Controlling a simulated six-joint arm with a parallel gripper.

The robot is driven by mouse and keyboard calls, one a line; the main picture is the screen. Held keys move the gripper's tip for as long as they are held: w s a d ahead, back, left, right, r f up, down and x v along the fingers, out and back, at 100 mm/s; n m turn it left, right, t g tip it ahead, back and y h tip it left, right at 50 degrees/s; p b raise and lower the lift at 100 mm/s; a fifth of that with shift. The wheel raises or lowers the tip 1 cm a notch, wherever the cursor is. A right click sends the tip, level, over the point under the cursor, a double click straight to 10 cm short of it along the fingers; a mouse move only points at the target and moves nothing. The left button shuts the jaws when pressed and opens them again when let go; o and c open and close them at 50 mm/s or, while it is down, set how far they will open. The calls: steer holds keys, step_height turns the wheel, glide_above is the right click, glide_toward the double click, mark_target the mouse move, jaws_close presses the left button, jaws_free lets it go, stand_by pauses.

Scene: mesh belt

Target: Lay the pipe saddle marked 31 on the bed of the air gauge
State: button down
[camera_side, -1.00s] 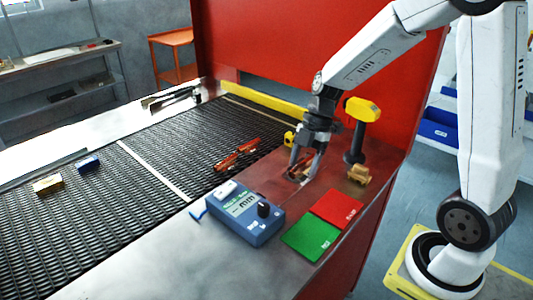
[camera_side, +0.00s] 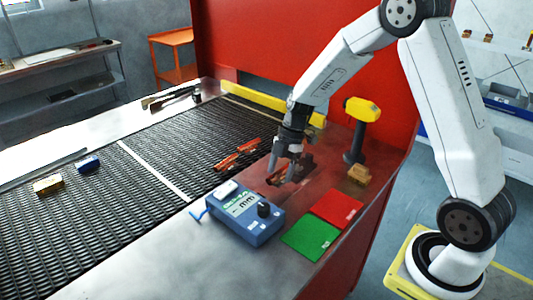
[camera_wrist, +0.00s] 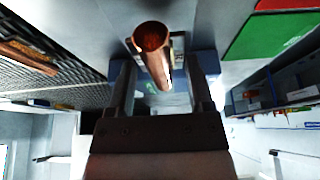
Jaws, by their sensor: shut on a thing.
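My gripper (camera_side: 282,174) is shut on a copper-coloured pipe saddle (camera_side: 275,179), held above the metal deck just behind the blue air gauge. In the wrist view the saddle (camera_wrist: 151,42) shows as a rounded copper piece between my two fingers (camera_wrist: 160,92); no number is readable on it. The blue air gauge (camera_side: 262,234) has a display, a black knob and a pale block (camera_side: 227,188) on its far left end. The gauge also shows in the wrist view, partly hidden behind the saddle and fingers. I cannot tell which part is its bed.
Red (camera_side: 337,206) and green (camera_side: 311,239) pads lie right of the gauge. A yellow-headed post (camera_side: 362,110) and a brass block (camera_side: 359,175) stand behind them. Reddish pieces (camera_side: 227,161) lie on the mesh belt (camera_side: 90,215), with blue (camera_side: 88,164) and brass (camera_side: 48,184) blocks farther left.

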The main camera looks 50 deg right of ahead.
mark_target(279, 180)
steer(key=shift+w+f, duration=0.3)
steer(key=shift+f, duration=1.5)
steer(key=shift+f, duration=0.2)
jaws_free()
steer(key=shift+r, duration=0.15)
steer(key=v, duration=1.2)
steer(key=shift+s+a, duration=0.1)
steer(key=shift+s, duration=0.05)
